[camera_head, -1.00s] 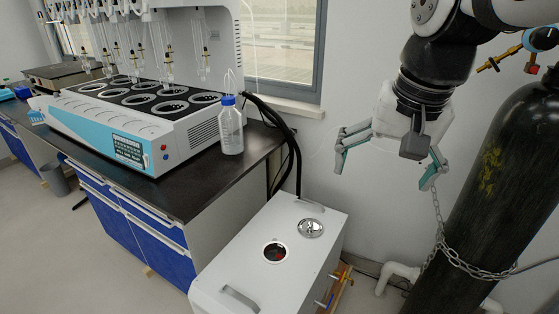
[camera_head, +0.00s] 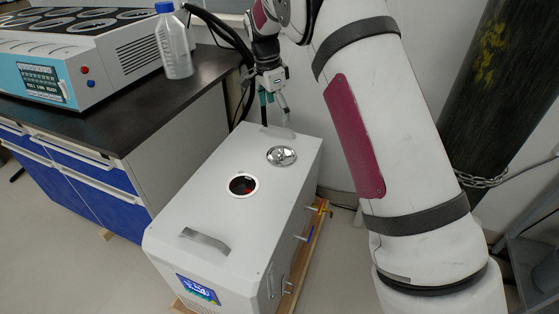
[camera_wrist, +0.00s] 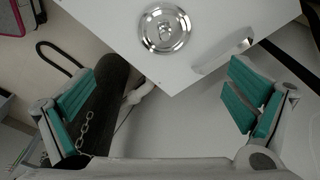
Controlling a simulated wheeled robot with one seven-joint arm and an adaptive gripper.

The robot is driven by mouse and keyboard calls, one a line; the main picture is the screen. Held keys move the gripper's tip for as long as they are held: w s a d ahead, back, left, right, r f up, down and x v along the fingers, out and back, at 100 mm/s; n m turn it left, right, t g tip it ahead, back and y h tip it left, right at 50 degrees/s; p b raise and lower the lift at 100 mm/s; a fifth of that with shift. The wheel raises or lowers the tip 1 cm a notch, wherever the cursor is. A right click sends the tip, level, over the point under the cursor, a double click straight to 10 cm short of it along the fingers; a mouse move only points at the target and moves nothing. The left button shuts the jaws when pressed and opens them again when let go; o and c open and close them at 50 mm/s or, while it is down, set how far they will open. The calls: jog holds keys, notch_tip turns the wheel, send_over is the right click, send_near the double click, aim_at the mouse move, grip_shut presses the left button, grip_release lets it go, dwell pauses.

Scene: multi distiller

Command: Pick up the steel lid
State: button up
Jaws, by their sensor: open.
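The steel lid (camera_head: 282,156) is a shiny round disc with a small handle on top. It lies on the top of a white box-shaped unit (camera_head: 200,205), behind and to the right of a round opening (camera_head: 242,185). My gripper (camera_head: 274,110) is above the unit's far end, beyond the lid in the head view. In the wrist view the lid (camera_wrist: 165,30) shows whole at the top centre, ahead of the open, empty fingers (camera_wrist: 158,100). The teal finger pads are wide apart and do not touch the lid.
A bent metal handle (camera_head: 205,241) rises at the unit's near end, and another (camera_wrist: 222,52) is close to the lid. A dark bench (camera_head: 130,105) with a plastic bottle (camera_head: 173,45) stands left. A chained black cylinder (camera_head: 500,90) stands right.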

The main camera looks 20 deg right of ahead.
aim_at(280, 150)
jog(key=f+b, duration=0.1)
jog(key=f, duration=0.4)
jog(key=w+d+f+b, duration=0.1)
jog(key=f+b, duration=0.1)
jog(key=f, duration=0.3)
jog(key=f+b, duration=0.2)
jog(key=f, duration=0.3)
jog(key=shift+w+d+f, duration=0.2)
jog(key=shift+d+f, duration=0.15)
jog(key=shift+f, duration=0.05)
jog(key=shift+c, duration=0.3)
